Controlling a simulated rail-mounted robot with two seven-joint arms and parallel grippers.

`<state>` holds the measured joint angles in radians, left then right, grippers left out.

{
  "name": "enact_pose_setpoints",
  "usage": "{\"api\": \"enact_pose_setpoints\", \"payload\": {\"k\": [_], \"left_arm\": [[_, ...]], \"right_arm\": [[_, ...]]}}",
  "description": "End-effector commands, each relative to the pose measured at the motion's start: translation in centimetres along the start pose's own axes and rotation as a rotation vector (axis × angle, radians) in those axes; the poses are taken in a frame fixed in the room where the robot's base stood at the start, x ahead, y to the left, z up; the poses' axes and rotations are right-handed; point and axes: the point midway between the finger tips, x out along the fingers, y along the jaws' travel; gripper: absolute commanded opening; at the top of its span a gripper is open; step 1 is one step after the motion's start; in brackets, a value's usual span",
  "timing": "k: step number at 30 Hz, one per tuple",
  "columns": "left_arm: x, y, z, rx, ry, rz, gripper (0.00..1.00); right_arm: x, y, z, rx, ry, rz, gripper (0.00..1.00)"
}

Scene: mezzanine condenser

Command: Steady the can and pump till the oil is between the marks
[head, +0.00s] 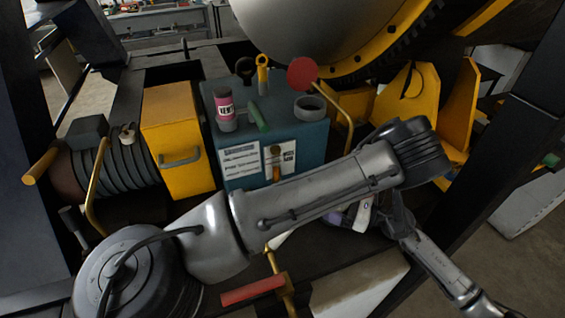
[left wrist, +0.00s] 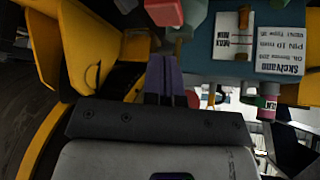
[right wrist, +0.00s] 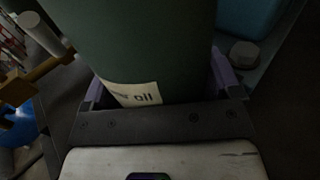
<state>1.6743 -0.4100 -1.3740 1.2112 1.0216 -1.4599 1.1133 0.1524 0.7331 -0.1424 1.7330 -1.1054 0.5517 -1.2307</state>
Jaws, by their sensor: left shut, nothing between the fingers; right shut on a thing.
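My right gripper (right wrist: 162,88) is shut around the dark green oil can (right wrist: 155,45), with a purple finger on either side and the "oil" label facing the camera. The can does not show clearly in the head view, where my arm covers that area. My left gripper (left wrist: 165,77) is shut and empty, its purple fingers together. The teal housing (head: 311,140) carries a sight gauge (head: 276,174) beside a small MAX/MIN plate (left wrist: 234,35). The oil level is too small to read. A red-handled brass lever (head: 252,290) stands low in front.
A pink-labelled bottle (head: 224,108), a green lever (head: 258,117) and a grey ring (head: 310,107) sit on the housing. A yellow box (head: 178,140) stands left of it. A red knob (head: 302,73) and yellow brackets (head: 408,98) are to the right.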

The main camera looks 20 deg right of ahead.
Motion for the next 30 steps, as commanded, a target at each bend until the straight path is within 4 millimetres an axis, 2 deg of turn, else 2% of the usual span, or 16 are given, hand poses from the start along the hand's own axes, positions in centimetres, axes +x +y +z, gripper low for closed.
{"api": "enact_pose_setpoints", "payload": {"k": [11, 22, 26, 30], "left_arm": [[-0.1, 0.1, 0.1, 0.001, -0.001, 0.001, 0.00], [-3.5, 0.1, 2.3, 0.001, -0.002, 0.002, 0.00], [-3.1, 0.0, 2.4, -0.001, -0.001, -0.001, 0.00], [-1.6, -0.1, 2.4, -0.001, -0.002, -0.002, 0.00]], "right_arm": [[0.0, 0.0, 0.1, 0.001, -0.001, 0.000, 0.26], [0.0, 0.0, 0.1, 0.001, -0.001, 0.000, 0.26], [0.0, 0.0, 0.1, 0.001, -0.001, 0.000, 0.26], [0.0, 0.0, 0.1, 0.001, -0.001, 0.000, 0.26]]}}
